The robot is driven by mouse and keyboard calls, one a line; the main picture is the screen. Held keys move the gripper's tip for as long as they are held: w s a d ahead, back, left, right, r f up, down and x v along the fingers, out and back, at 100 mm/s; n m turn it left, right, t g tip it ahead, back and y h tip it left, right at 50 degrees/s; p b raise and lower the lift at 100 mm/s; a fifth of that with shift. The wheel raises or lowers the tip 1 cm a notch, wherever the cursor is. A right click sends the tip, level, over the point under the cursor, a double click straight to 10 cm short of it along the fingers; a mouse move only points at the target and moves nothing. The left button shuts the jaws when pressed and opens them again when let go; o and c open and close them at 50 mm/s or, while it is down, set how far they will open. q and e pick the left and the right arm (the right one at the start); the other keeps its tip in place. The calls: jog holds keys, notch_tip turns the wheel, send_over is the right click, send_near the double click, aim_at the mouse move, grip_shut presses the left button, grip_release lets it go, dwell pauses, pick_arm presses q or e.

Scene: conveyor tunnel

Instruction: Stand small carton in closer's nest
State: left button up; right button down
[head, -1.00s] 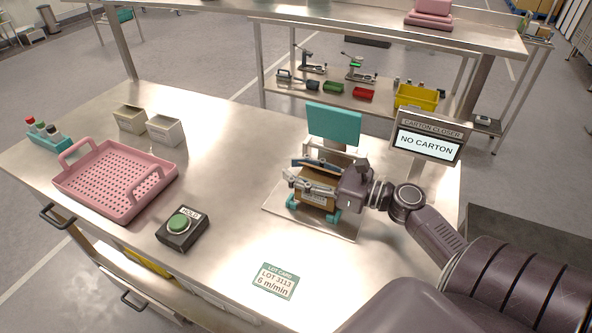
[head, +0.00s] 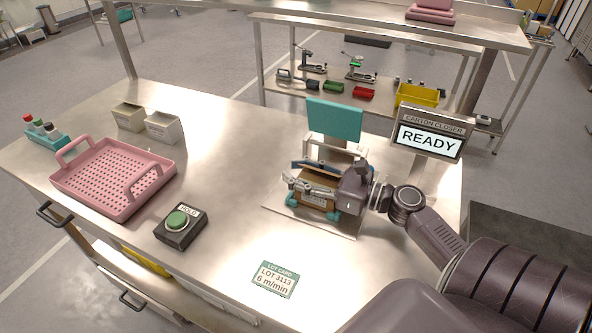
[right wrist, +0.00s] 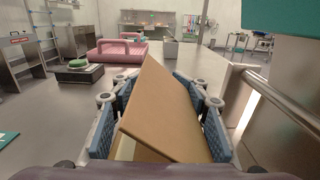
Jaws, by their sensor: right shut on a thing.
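In the right wrist view the carton (right wrist: 165,115) fills the space between the two blue finger pads and looks tilted in the picture. The closer's teal head (head: 334,121) is raised behind the carton. The closer's screen (head: 428,141) reads READY. My left gripper is not in view.
A pink perforated tray (head: 73,189), a black box with a green HOLD button (head: 178,221), two small beige bins (head: 163,127) and a lot card (head: 276,279) are on the table. The middle of the table is clear.

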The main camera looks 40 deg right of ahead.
jog(key=shift+s+f, duration=0.1)
jog(key=shift+f, duration=0.3)
